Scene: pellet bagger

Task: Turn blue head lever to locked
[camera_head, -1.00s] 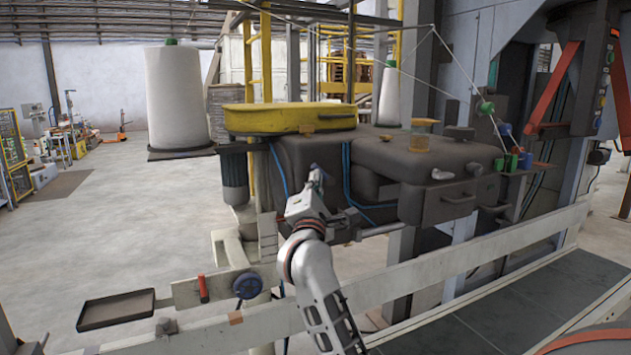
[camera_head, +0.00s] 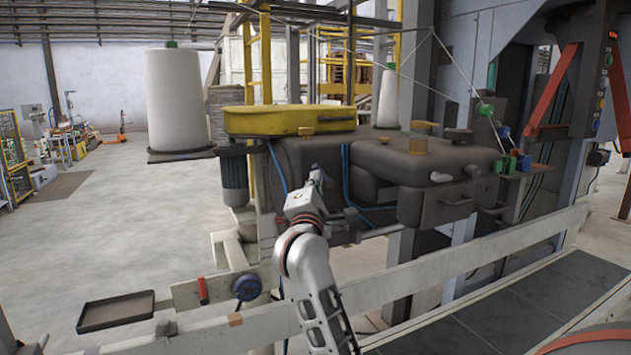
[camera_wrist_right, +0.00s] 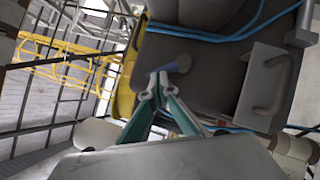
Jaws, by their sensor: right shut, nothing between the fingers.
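The blue head lever (camera_wrist_right: 168,68) shows in the right wrist view as a bluish-grey bar against the dark machine head, right at my right fingertips. My right gripper (camera_wrist_right: 164,82) is shut, with nothing held between its teal-sided fingers. Its tips overlap the lever in the picture; I cannot tell whether they touch. In the head view my right gripper (camera_head: 317,177) reaches up to the front left of the dark sewing head (camera_head: 292,150). The lever is small there and mostly hidden by the gripper. My left gripper is not in view.
A yellow cover (camera_head: 270,119) sits on the head. A drawer-like box with a handle (camera_head: 458,201) projects to the right. Blue hoses (camera_head: 346,170) run close to my gripper. A pale rail (camera_head: 450,263) crosses in front, with a dark conveyor (camera_head: 490,317) at lower right.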

